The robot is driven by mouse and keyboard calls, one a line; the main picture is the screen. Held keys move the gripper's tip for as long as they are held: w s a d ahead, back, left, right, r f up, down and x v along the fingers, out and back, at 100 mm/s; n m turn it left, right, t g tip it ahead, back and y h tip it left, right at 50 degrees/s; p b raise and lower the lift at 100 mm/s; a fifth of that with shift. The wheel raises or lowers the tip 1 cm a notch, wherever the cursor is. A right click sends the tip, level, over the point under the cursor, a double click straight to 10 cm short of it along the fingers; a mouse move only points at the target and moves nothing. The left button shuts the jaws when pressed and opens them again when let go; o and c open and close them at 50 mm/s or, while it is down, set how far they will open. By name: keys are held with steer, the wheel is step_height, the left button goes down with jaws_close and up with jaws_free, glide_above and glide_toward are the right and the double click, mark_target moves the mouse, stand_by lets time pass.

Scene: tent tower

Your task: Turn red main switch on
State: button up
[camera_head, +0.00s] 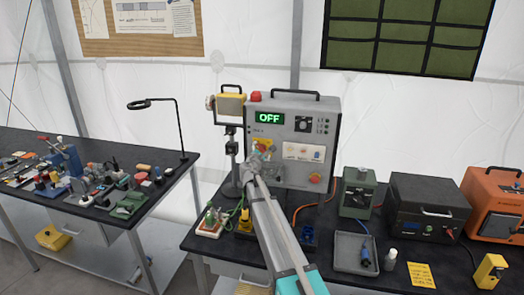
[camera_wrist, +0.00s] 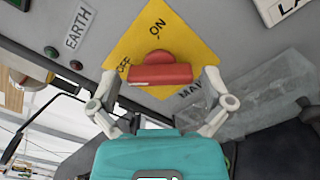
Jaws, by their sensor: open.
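The red main switch (camera_wrist: 160,68) shows in the wrist view on a yellow plate marked ON and OFF (camera_wrist: 189,38). Its bar lies crosswise between the two labels in that tilted view. My gripper (camera_wrist: 158,84) is open, with one finger on each side of the switch; I cannot tell whether they touch it. In the head view my gripper (camera_head: 258,160) is at the lower left of the grey control box (camera_head: 328,112), and mostly hides the switch. The box's green display (camera_head: 270,118) reads OFF.
A grey tray (camera_head: 345,263), a green device (camera_head: 357,192) and a black unit (camera_head: 428,205) stand to the right on the black bench. A cluttered table (camera_head: 150,208) stands to the left.

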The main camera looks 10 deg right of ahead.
steer(key=shift+w+d, duration=0.15)
steer(key=shift+w, duration=0.15)
steer(key=c, duration=0.9)
steer(key=shift+o, duration=0.2)
